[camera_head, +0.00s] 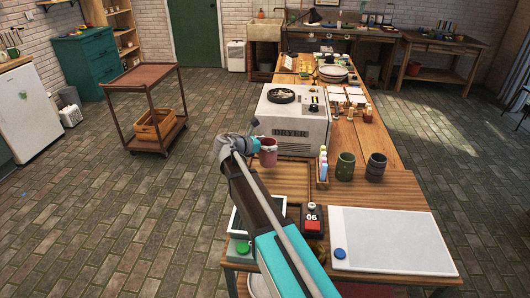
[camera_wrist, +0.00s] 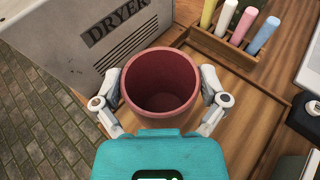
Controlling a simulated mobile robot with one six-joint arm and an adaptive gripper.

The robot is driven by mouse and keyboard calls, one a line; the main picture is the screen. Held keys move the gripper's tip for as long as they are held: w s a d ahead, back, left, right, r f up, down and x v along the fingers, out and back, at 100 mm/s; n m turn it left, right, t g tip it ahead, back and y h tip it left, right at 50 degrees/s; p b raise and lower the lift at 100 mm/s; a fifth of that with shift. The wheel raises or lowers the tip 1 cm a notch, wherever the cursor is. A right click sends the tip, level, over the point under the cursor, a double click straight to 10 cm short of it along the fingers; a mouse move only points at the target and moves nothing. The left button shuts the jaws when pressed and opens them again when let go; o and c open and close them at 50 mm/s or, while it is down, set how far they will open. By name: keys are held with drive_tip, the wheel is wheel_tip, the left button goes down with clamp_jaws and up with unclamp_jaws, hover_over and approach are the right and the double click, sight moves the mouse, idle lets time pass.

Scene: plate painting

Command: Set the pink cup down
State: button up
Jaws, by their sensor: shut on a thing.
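The pink cup (camera_wrist: 162,98) is upright between the fingers of my gripper (camera_wrist: 163,92) in the wrist view, one finger on each side. Its open mouth faces the camera and its inside looks empty. In the head view the cup (camera_head: 268,152) is at the end of my arm, in front of the dryer's lower left corner and near the left edge of the wooden table (camera_head: 395,190). My gripper (camera_head: 262,150) is shut on it. The cup's base is hidden, so I cannot tell whether it touches the wood below.
The white dryer (camera_head: 297,125) stands just behind the cup. A wooden tray area (camera_wrist: 240,115) beside the cup is bare. A white board (camera_head: 390,240) lies at the front right.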

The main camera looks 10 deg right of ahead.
drive_tip(key=shift+w, duration=0.1)
drive_tip(key=shift+w+a+f+b, duration=0.1)
drive_tip(key=shift+w+f+b, duration=0.25)
drive_tip(key=shift+f+b, duration=1.65)
drive_tip(key=shift+f, duration=0.1)
drive_tip(key=o, duration=1)
drive_tip(key=shift+c, duration=0.2)
drive_tip(key=shift+r, duration=0.2)
drive_tip(key=p+v, duration=0.3)
drive_tip(key=v, duration=0.9)
drive_tip(key=shift+p, duration=0.3)
